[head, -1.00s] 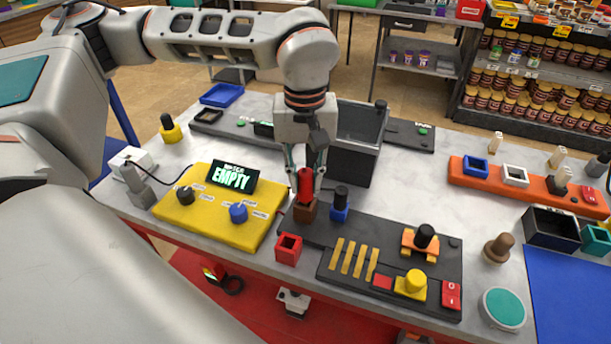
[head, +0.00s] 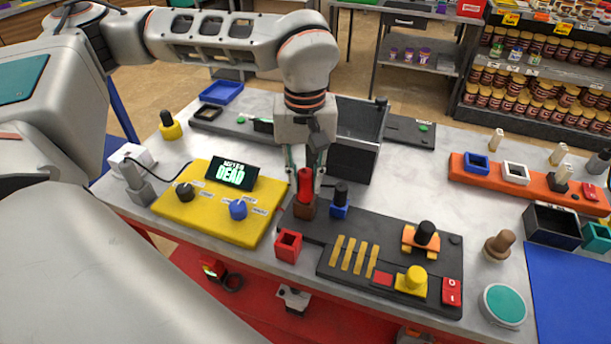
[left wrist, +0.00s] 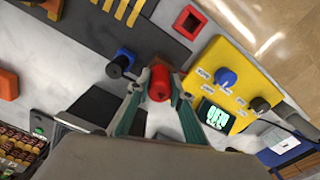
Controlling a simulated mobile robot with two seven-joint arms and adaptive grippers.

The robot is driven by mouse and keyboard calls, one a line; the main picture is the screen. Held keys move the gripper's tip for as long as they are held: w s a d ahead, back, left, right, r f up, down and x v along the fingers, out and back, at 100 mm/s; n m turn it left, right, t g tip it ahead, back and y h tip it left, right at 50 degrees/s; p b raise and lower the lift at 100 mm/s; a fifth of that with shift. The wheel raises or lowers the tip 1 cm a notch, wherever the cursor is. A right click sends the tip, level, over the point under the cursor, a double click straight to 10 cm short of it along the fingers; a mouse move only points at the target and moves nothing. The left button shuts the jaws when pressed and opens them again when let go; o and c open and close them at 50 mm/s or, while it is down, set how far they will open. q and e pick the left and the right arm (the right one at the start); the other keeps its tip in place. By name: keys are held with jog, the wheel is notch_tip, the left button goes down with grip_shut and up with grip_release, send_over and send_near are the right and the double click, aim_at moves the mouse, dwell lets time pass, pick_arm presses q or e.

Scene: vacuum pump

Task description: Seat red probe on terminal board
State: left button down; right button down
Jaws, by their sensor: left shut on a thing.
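My left gripper (head: 305,178) is shut on the upright red probe (head: 305,187). The probe's lower end meets the brown square block (head: 304,208) at the left end of the dark terminal board (head: 375,224). I cannot tell how deep it sits. In the left wrist view the red probe (left wrist: 159,86) lies between the two fingers, with the brown block (left wrist: 163,65) partly hidden behind it. A blue socket with a black probe (head: 340,198) stands just right of the gripper. The yellow meter (head: 215,228) has a screen (head: 232,174) that reads "DEAD". My right gripper is not in view.
An empty red square socket (head: 288,246) stands at the board's front left. The board bears gold strips (head: 350,255), an orange clamp (head: 421,243) and a yellow knob (head: 413,281). A dark bin (head: 352,160) stands close behind the gripper.

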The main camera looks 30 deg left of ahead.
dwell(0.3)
pick_arm(q)
jog(key=c, duration=1.7)
grip_release()
jog(key=shift+r, duration=0.1)
jog(key=shift+r+p, duration=2.1)
jog(key=shift+r, duration=2.25)
